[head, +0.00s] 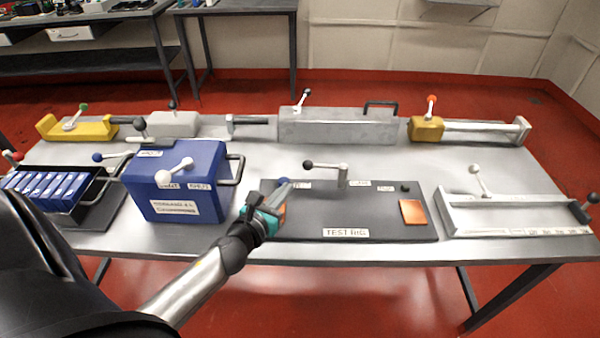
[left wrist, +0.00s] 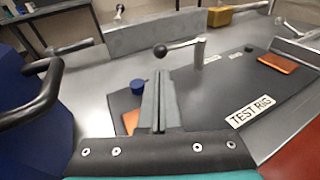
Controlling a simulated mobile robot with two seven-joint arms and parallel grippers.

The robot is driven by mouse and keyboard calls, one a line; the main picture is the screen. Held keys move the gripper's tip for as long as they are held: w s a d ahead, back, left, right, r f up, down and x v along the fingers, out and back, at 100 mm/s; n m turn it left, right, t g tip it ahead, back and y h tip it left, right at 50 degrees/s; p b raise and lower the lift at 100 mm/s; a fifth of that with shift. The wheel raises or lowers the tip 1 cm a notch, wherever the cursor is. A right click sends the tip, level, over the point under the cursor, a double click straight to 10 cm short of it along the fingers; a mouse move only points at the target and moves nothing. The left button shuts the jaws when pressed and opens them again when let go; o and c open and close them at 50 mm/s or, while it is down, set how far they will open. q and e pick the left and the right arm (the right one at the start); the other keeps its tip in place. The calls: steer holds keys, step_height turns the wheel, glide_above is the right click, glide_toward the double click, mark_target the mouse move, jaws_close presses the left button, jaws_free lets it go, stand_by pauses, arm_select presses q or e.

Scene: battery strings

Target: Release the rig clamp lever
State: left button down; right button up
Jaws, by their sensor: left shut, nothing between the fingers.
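The test rig is a dark flat plate (head: 320,222) with a white "TEST RIG" label (head: 346,232). Its clamp lever (head: 326,167) has a black ball knob pointing left and a pale arm on a short upright post. The lever (left wrist: 180,46) also shows in the left wrist view, beyond the fingertips. My left gripper (head: 283,186) is over the rig's left side, fingers together and empty. In the left wrist view its fingers (left wrist: 161,88) point toward the lever, below the knob in the picture, and appear apart from it. My right gripper is not in view.
A blue box (head: 180,205) with a handle stands left of the rig. A blue knob (left wrist: 137,86) and a orange pad (left wrist: 278,63) are on the rig. A grey tray-like fixture (head: 515,215) is at right, and a grey block (head: 335,127) stands behind.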

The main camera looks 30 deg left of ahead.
mark_target(305, 167)
arm_select(q)
steer(key=b+x, duration=0.1)
steer(key=x, duration=0.6)
steer(key=shift+w, duration=0.2)
steer(key=shift+x, duration=0.85)
